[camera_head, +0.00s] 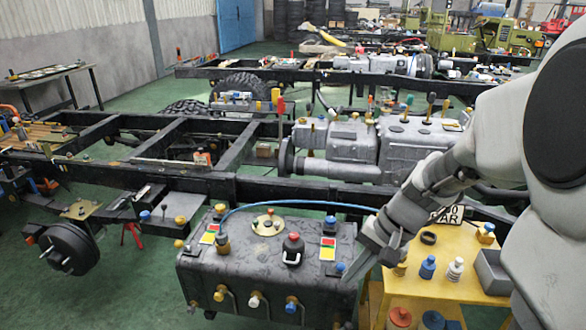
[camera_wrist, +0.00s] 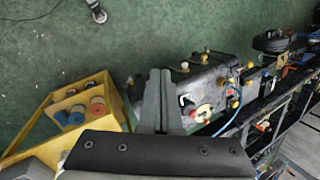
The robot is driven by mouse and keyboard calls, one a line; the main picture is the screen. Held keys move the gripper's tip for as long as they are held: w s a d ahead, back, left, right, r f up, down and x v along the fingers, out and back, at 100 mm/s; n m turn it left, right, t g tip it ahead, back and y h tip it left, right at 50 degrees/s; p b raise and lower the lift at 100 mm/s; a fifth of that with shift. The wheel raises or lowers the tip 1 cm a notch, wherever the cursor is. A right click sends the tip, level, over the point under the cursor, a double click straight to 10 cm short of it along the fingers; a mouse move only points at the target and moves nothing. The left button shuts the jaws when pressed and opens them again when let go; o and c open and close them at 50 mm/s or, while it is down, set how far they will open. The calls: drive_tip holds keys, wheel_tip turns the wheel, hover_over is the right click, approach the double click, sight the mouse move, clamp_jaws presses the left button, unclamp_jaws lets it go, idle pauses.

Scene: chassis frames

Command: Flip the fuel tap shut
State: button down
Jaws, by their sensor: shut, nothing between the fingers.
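The dark grey fuel tank (camera_head: 230,270) stands in the front middle of the head view and also shows in the wrist view (camera_wrist: 213,75). Its front face carries several taps: a yellow-capped one (camera_head: 220,293), a white-capped one (camera_head: 255,300) and a blue-capped one (camera_head: 292,305). Which of them is the fuel tap I cannot tell. My gripper (camera_head: 352,278) is shut and empty, pointing down near the tank's right end. Whether it touches the tank is unclear.
A red-capped filler (camera_head: 293,248) and coloured labels sit on the tank top. A blue hose (camera_head: 290,203) arcs behind it. A yellow bench (camera_head: 450,290) with caps, bottles and a grey bin (camera_head: 492,270) stands close on the right. Black chassis rails (camera_head: 300,190) run behind.

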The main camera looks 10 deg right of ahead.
drive_tip(key=d+f+m+t+b, duration=0.4)
drive_tip(key=f+m, duration=0.4)
drive_tip(key=f, duration=0.9)
drive_tip(key=w+d+f+m+t+b, duration=0.1)
drive_tip(key=d+f+m+t+b, duration=0.4)
drive_tip(key=f, duration=1.2)
drive_tip(key=d+f+m+t+b, duration=0.4)
drive_tip(key=f+m, duration=0.8)
drive_tip(key=f, duration=0.5)
drive_tip(key=d+t, duration=0.1)
drive_tip(key=d, duration=0.1)
drive_tip(key=shift+w+d+y+b, duration=0.15)
drive_tip(key=shift+d+y+b, duration=0.15)
drive_tip(key=shift+d+b, duration=0.1)
drive_tip(key=b, duration=0.4)
approach(345, 327)
drive_tip(key=w+f, duration=0.2)
drive_tip(key=w, duration=0.3)
drive_tip(key=shift+w+a, duration=0.15)
drive_tip(key=shift+w, duration=0.05)
